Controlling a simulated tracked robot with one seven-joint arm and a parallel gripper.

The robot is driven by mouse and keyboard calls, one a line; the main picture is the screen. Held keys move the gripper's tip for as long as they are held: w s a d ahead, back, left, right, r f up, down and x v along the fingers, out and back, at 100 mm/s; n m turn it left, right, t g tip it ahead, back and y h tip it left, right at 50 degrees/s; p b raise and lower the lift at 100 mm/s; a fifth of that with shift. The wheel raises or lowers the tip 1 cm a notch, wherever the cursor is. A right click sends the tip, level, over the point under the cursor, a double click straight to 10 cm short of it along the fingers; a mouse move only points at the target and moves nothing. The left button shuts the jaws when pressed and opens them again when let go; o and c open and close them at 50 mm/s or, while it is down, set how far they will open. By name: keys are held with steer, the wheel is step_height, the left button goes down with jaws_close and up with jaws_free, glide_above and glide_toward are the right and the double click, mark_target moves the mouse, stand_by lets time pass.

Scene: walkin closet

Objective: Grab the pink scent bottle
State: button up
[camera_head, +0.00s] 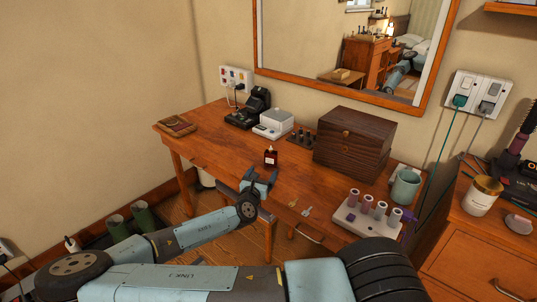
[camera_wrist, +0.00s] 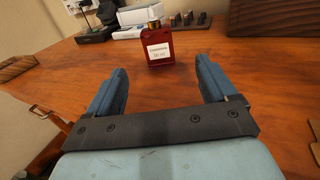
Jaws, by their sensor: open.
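A small dark red scent bottle with a white label and a gold-toned cap (camera_head: 271,157) stands upright on the wooden table (camera_head: 215,152). It looks red rather than pink. In the wrist view the bottle (camera_wrist: 159,47) stands ahead of my gripper (camera_wrist: 160,82), roughly centred between the two blue fingers and beyond their tips. My gripper (camera_head: 259,179) is open and empty, low over the table's front edge in the head view. Nothing hides the bottle's front.
Behind the bottle are small dark bottles on a stand (camera_head: 302,138), a white box (camera_head: 277,118) and a dark wooden chest (camera_head: 354,142). Keys (camera_head: 307,211) and a rack of rollers (camera_head: 370,210) lie to the right. Bare tabletop surrounds the bottle's front and left.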

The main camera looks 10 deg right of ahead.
mark_target(272, 159)
steer(key=x, duration=0.8)
steer(key=shift+s+d, duration=0.1)
steer(key=shift+w+a+x, duration=0.1)
steer(key=shift+a+x, duration=0.05)
steer(key=shift+x, duration=0.9)
steer(key=shift+w+a+x, duration=0.1)
steer(key=shift+x, duration=1)
steer(key=shift+w+a+x, duration=0.1)
steer(key=shift+a+x, duration=0.05)
steer(key=shift+x, duration=0.9)
steer(key=shift+r, duration=0.1)
steer(key=shift+c, duration=0.2)
steer(key=c, duration=1.1)
steer(key=shift+c, duration=0.2)
